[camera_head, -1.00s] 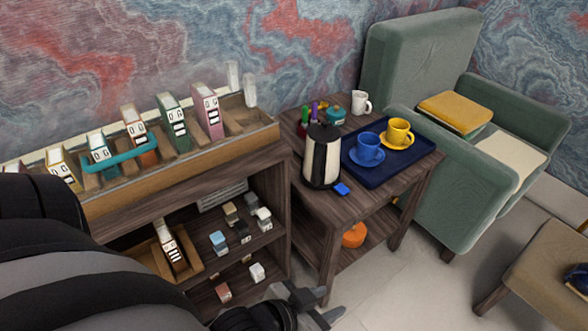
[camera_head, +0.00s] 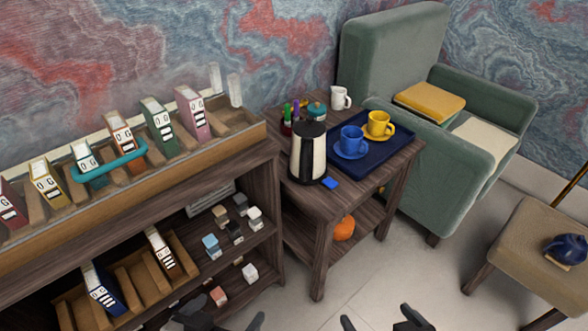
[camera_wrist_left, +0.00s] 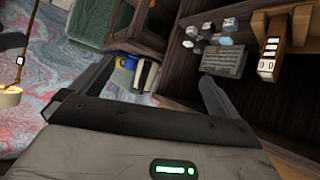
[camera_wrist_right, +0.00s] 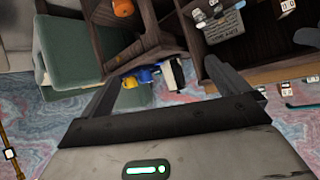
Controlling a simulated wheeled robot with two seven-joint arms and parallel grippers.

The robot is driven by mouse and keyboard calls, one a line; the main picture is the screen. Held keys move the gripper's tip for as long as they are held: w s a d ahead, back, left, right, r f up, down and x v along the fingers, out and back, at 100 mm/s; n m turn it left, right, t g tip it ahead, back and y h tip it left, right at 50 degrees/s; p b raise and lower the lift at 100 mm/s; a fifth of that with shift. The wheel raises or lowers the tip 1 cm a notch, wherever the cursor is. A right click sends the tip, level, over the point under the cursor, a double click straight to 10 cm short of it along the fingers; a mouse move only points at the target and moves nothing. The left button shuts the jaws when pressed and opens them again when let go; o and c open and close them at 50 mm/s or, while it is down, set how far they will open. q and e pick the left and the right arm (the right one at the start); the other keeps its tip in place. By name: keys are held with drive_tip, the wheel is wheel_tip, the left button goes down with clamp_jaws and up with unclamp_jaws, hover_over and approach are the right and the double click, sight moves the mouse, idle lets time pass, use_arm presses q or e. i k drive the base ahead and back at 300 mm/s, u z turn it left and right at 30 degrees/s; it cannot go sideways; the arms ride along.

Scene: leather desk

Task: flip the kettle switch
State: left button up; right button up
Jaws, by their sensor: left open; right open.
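The kettle (camera_head: 308,155), cream with black sides and a black lid, stands upright on the small wooden side table (camera_head: 312,203). A small blue piece, perhaps its switch (camera_head: 331,182), shows at the foot of the kettle on its right. The kettle also shows small in the left wrist view (camera_wrist_left: 147,76) and the right wrist view (camera_wrist_right: 172,75). My left gripper (camera_head: 227,319) is open and empty, low in front of the shelf. My right gripper (camera_head: 380,321) is open and empty, low over the floor. Both are well apart from the kettle.
Right of the kettle, a dark blue tray (camera_head: 372,163) holds a blue cup (camera_head: 352,143) and a yellow cup (camera_head: 379,125). Pens, a teal pot (camera_head: 317,110) and a white mug (camera_head: 340,97) stand behind. A binder shelf (camera_head: 262,190) is left, a green armchair (camera_head: 450,190) right.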

sight(330, 182)
drive_tip(key=z, duration=2.15)
drive_tip(key=k, duration=0.9)
drive_tip(key=u, duration=1.65)
drive_tip(key=i, duration=0.5)
